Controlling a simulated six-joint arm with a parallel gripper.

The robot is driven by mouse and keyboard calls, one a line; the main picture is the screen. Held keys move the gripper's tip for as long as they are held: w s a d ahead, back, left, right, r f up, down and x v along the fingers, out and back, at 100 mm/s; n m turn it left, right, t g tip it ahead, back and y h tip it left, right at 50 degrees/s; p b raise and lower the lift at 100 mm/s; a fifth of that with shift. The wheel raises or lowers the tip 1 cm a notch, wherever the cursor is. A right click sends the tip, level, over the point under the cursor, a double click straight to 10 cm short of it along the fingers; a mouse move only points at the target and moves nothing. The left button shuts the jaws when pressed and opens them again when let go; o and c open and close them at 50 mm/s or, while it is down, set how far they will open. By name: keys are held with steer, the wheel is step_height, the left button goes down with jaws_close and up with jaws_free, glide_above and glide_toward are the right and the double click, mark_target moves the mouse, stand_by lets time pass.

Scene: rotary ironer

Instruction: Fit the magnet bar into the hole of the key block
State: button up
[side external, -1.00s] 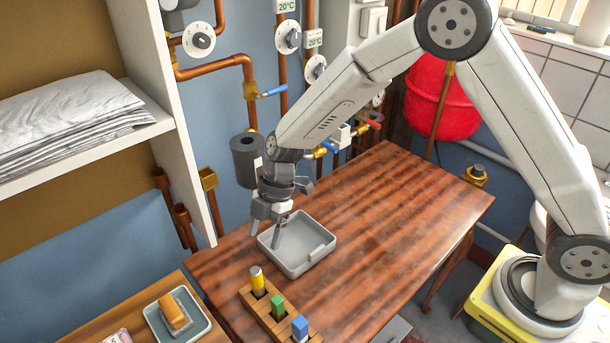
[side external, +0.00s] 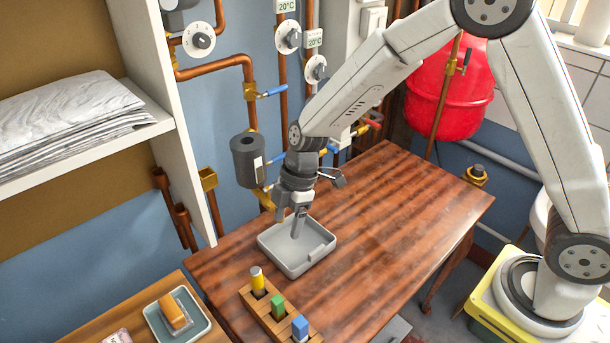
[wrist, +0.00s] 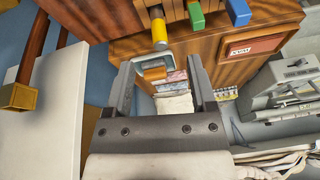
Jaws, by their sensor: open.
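A wooden block (side external: 262,314) with a row of slots stands at the front of the table. It holds a yellow round piece with a grey top (side external: 257,280), a green piece (side external: 278,306) and a blue piece (side external: 300,326). They also show at the top of the wrist view: yellow (wrist: 159,32), green (wrist: 196,14), blue (wrist: 240,11). I cannot tell which piece is the magnet bar, or which hole is free. My gripper (side external: 290,222) points down over the grey tray (side external: 312,259). Its fingers are apart with nothing between them, also in the wrist view (wrist: 161,70).
The tray looks empty, though my gripper hides part of it. A low side table at front left holds a dish (side external: 155,325) with an orange-topped item (side external: 173,312). A white shelf (side external: 180,140) and copper pipes stand behind. The table's right half is clear.

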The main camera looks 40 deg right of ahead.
steer(key=s+d+r+m+t+h, duration=0.1)
steer(key=s+d+r+m+h, duration=0.1)
steer(key=s+d+m, duration=0.4)
steer(key=s+d+r+m+t+h, duration=0.1)
steer(key=s+d+r+m+t, duration=0.1)
steer(key=s+d+m, duration=0.5)
steer(key=d+m, duration=0.2)
steer(key=m, duration=0.1)
steer(key=shift+d+r+m+h, duration=0.2)
steer(key=shift+r+m+h, duration=0.1)
steer(key=shift+r+h, duration=0.1)
